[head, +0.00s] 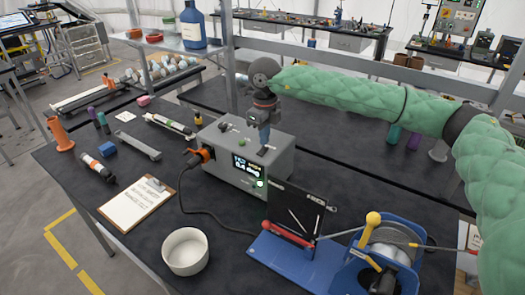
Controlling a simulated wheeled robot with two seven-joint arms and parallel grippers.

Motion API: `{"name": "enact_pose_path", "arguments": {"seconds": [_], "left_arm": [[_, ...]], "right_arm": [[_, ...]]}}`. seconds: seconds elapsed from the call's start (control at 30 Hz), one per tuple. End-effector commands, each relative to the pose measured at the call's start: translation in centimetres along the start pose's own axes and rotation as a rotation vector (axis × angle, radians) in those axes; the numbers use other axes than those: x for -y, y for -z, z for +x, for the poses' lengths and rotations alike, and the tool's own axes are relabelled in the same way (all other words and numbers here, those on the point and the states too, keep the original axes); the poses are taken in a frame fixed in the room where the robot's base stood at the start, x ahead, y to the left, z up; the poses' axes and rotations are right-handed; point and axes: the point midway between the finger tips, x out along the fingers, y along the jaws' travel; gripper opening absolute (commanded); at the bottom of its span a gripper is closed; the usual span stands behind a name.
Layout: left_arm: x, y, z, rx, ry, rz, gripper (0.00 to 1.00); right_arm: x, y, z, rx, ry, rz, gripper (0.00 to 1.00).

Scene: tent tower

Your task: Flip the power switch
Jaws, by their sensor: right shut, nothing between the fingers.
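A grey power box (228,175) stands on the dark table, with a small lit display (246,167) and a green-lit button (259,183) on its front. Small green parts (226,127) show on its top. I cannot tell for sure which part is the power switch. My right gripper (265,148) points down at the top front edge of the box, fingers shut and empty. It hides part of the top; I cannot tell whether it touches the box. An orange plug (197,157) sits at the box's left side with a black cable. My left gripper is not in view.
An orange cylinder (60,134) stands at the left. A metal shelf post (229,50) rises behind the box.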

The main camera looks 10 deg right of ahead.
Motion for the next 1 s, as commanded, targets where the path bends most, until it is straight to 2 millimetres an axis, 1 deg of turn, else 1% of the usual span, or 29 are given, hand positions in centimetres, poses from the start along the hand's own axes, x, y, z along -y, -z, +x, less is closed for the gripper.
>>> {"name": "enact_pose_path", "arguments": {"seconds": [0.47, 1.0], "left_arm": [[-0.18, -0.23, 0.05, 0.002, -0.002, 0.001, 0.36], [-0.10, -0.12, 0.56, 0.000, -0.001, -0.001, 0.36]], "right_arm": [[0.00, 0.00, 0.02, 0.000, 0.000, 0.000, 0.00], [0.00, 0.00, 0.65, 0.000, 0.000, 0.000, 0.00]]}}
